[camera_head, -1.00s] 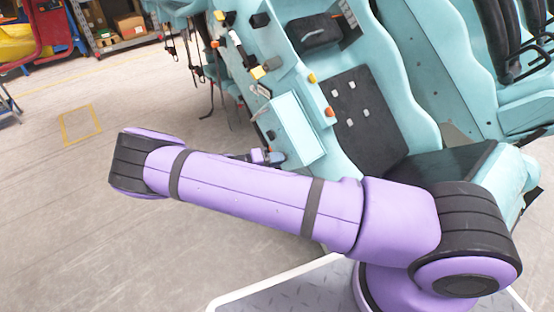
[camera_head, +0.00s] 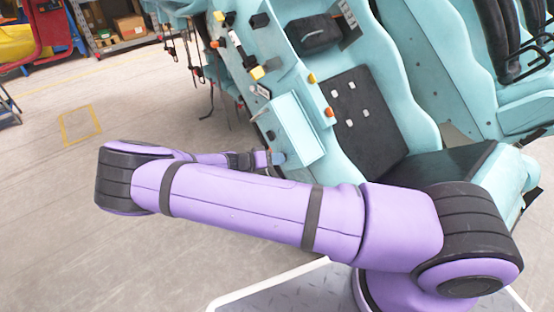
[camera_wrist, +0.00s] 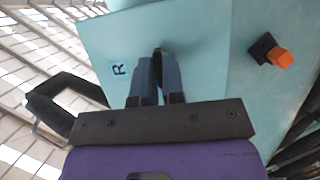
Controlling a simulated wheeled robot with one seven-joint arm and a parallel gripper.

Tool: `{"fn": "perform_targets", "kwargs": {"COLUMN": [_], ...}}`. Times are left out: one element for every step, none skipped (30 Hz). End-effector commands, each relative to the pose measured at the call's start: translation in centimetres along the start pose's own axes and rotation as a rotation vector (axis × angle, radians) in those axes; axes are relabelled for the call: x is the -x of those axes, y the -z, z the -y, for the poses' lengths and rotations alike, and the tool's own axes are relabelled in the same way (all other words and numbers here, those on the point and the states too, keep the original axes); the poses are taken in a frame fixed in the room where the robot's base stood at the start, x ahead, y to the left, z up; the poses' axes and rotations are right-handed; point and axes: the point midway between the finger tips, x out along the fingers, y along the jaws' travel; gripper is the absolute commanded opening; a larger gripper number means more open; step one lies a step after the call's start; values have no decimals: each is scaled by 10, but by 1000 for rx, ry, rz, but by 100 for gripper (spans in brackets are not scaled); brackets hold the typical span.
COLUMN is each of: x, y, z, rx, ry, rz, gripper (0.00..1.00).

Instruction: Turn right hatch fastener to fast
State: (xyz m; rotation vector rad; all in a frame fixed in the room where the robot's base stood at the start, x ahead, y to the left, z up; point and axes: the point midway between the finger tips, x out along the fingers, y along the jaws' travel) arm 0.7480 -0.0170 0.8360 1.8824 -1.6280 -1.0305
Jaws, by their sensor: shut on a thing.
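The light-teal hatch box (camera_head: 297,128) is on the side of the teal train car in the head view. In the wrist view its panel (camera_wrist: 200,30) fills the upper middle, with a black letter R printed left of my fingers. My gripper (camera_wrist: 158,72) reaches the panel beside the R, its two dark fingers close together and shut on the right hatch fastener. The fingers hide nearly all of the fastener, so I cannot tell its turn angle. In the head view my gripper (camera_head: 274,158) is small, at the hatch's lower left end.
An orange knob on a black base (camera_wrist: 280,57) sticks out right of my fingers. A dark knob (camera_head: 270,135) sits higher on the hatch's left side. The black seat pad (camera_head: 357,115) is to the right. Open concrete floor (camera_head: 60,190) lies left.

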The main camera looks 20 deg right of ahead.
Motion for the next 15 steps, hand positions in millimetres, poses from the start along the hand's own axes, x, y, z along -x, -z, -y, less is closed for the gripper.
{"fn": "perform_targets", "kwargs": {"x": [0,0,0,0,0,0,0,0,0,0,0,0,0,0,0], "y": [0,0,0,0,0,0,0,0,0,0,0,0,0,0,0], "z": [0,0,0,0,0,0,1,1,0,0,0,0,0,0,0], "rx": [0,0,0,1,1,1,1,1,1,1,1,1,1,1,1], "ry": [2,2,2,2,2,1,1,1,1,1,1,1,1,1,0], "rz": [0,0,0,0,0,0,0,0,0,0,0,0,0,0,0], "gripper": [0,0,0,0,0,0,0,14,23,30,35,35,35,35,35]}}
